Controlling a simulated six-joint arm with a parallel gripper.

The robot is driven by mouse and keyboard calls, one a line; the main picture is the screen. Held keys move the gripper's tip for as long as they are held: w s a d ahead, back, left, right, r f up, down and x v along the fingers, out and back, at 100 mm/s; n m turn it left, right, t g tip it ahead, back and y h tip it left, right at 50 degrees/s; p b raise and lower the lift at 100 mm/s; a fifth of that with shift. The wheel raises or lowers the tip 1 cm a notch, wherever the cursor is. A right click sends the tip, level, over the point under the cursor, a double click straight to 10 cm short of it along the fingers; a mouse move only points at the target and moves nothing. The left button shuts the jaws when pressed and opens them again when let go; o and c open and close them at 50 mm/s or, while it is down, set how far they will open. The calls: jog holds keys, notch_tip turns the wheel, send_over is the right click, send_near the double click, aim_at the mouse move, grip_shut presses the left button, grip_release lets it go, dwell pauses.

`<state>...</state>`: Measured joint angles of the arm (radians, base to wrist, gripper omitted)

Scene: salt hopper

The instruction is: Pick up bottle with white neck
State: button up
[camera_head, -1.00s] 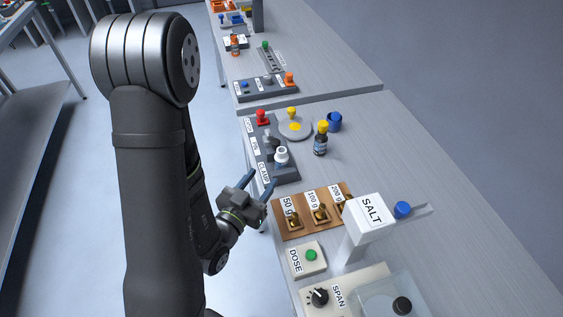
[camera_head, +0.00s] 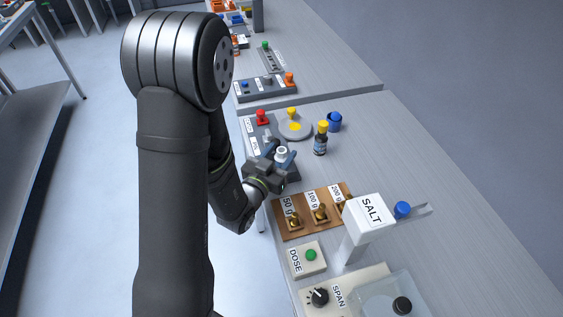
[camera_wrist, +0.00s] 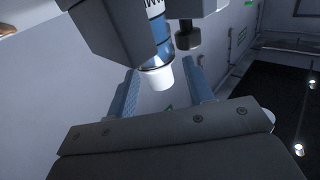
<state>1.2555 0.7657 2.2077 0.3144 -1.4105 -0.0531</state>
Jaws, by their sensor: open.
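In the wrist view my two fingers (camera_wrist: 160,72) are apart, with gaps beside the neck. I cannot tell whether a finger touches the bottle.
A yellow-capped dark bottle (camera_head: 320,143) and a blue cup (camera_head: 334,122) stand to the right. A round plate (camera_head: 299,134) and a red knob (camera_head: 262,117) are behind. The weight tray (camera_head: 290,228) and white SALT hopper (camera_head: 370,212) are in front. The far right bench is clear.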

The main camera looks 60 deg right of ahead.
jog(key=c, duration=1)
jog(key=shift+c, duration=0.2)
jog(key=shift+r, duration=0.15)
